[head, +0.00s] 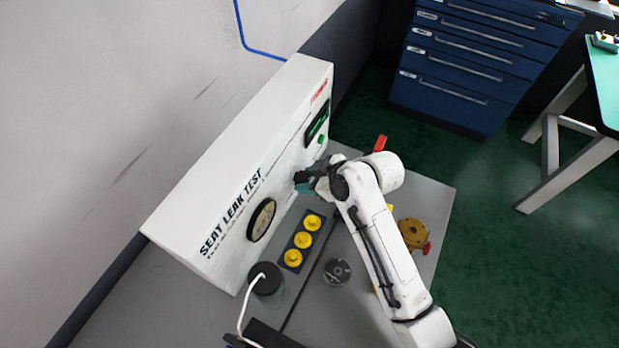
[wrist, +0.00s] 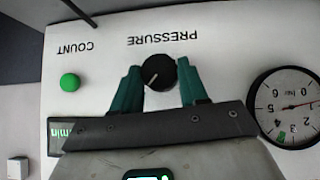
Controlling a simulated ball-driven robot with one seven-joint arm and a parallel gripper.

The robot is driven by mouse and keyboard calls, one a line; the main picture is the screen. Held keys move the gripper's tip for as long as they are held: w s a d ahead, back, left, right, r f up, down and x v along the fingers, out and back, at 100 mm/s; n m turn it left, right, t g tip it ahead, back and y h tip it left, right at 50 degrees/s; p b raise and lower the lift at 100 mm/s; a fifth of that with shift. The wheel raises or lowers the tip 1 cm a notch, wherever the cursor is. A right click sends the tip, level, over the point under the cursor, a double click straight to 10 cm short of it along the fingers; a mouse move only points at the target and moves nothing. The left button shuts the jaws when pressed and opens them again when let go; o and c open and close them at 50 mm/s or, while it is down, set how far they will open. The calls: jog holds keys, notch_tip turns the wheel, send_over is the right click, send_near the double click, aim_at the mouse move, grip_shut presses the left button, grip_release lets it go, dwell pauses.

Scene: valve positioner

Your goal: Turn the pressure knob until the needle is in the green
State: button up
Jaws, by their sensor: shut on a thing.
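The black pressure knob (wrist: 158,72) sits on the white panel under the upside-down label PRESSURE in the wrist view. My gripper (wrist: 158,84) has its teal fingers on either side of the knob and is shut on it. The knob's white mark points down-left in that view. The round gauge (wrist: 291,112) is at the right edge, partly cut off. Its red needle points right, apart from the small green patch at the lower part of the dial. In the head view my gripper (head: 303,181) is at the panel and hides the knob; the gauge (head: 261,219) is left of it.
The white SEAT LEAK TEST box (head: 225,190) stands on a grey bench. A green button (wrist: 70,82) and a display (wrist: 55,135) are beside the knob.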

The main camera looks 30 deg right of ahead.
jog(key=shift+w+d+r+m+g+y+p, duration=0.2)
jog(key=shift+m+g+y+p, duration=0.35)
jog(key=shift+y+p, duration=0.2)
jog(key=y, duration=0.1)
jog(key=m+g+y, duration=0.2)
jog(key=shift+w+d+f+y+p, duration=0.15)
jog(key=shift+d+f+y+p, duration=0.1)
jog(key=shift+f+y+p, duration=0.1)
jog(key=m+y+b, duration=0.1)
jog(key=y, duration=0.1)
jog(key=m+g+y+b, duration=0.1)
jog(key=shift+w+d+f+m+g+y, duration=0.15)
jog(key=shift+f+m+g+y, duration=0.1)
jog(key=shift+f+m+y, duration=0.15)
jog(key=shift+f+m+g+y+b, duration=0.1)
jog(key=shift+m+g+y+b, duration=0.2)
jog(key=shift+m+y+b, duration=0.95)
jog(key=shift+y, duration=0.25)
jog(key=o, duration=1.1)
jog(key=shift+c, duration=0.2)
